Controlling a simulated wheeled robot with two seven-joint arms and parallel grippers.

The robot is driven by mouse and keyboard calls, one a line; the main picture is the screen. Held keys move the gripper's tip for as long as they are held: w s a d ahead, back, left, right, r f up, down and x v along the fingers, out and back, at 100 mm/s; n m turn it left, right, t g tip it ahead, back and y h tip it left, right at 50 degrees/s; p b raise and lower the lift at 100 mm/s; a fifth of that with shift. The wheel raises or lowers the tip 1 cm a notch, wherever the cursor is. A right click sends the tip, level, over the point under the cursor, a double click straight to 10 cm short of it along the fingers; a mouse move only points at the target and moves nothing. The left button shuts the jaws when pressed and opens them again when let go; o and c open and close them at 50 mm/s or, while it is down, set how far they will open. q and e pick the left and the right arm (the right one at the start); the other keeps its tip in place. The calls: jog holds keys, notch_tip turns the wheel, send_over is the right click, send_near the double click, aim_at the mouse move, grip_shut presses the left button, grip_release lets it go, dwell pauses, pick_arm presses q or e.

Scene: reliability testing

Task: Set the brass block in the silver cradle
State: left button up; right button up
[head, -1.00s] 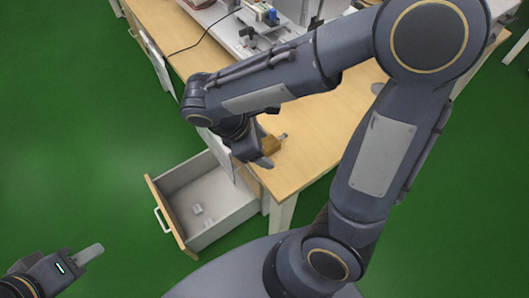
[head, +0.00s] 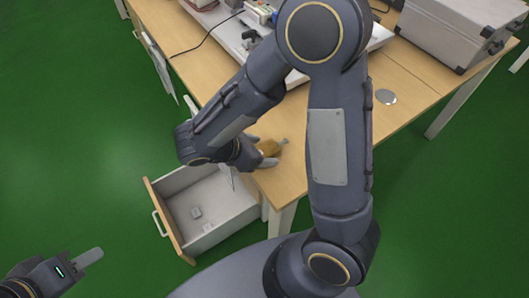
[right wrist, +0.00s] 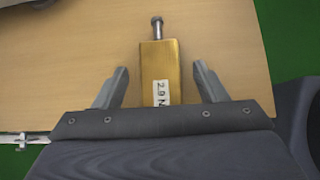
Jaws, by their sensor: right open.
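The brass block (head: 269,147) lies on the wooden table near its corner. In the right wrist view the brass block (right wrist: 160,65) has a metal stud at its far end and a white label. My right gripper (head: 265,154) is open; in the right wrist view its two fingers (right wrist: 160,88) stand on either side of the block with gaps. My left gripper (head: 88,258) is low at the left, away from the table; its opening cannot be told. I cannot clearly identify the silver cradle. A small pale object (head: 196,212) lies in the drawer.
The drawer (head: 225,222) stands open below the table corner. A white-based apparatus (head: 236,45) is at the back of the table (head: 285,180). A silver disc (head: 386,97) and a grey case (head: 455,35) are to the right. My right arm covers the middle.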

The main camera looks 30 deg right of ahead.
jog(key=shift+d+f, duration=0.1)
jog(key=shift+f, duration=0.05)
grip_shut()
dwell(0.4)
